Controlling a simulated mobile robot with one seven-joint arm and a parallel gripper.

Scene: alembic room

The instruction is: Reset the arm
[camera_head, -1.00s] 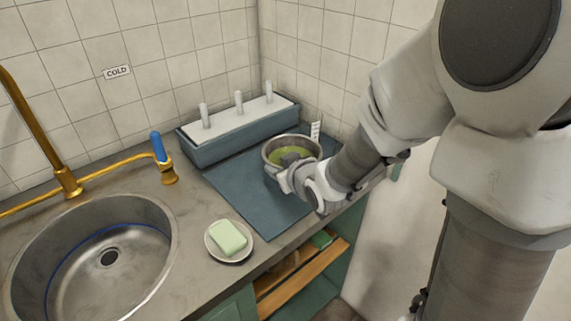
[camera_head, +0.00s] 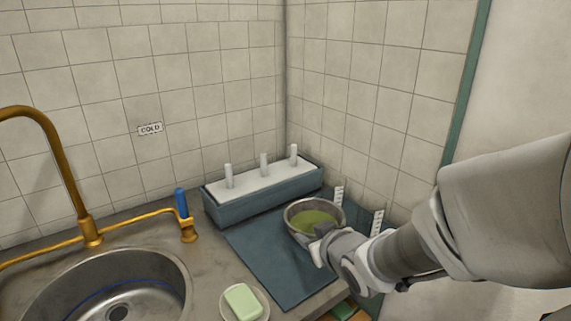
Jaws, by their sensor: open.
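My arm reaches in from the right in the head view. My gripper (camera_head: 322,242) is at the near right side of a metal bowl (camera_head: 291,217) with green contents. The fingers are small and partly hidden against the bowl, and I cannot tell whether they touch it. The gripper is open. The bowl stands on a blue-grey mat (camera_head: 262,252) on the counter.
A blue-grey box with white pegs (camera_head: 262,185) stands behind the mat. A soap bar (camera_head: 243,301) sits on a small dish. A sink (camera_head: 70,290) and brass tap (camera_head: 60,165) are left. Tiled walls close the back and right. White ruled strips (camera_head: 377,222) stand near the bowl.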

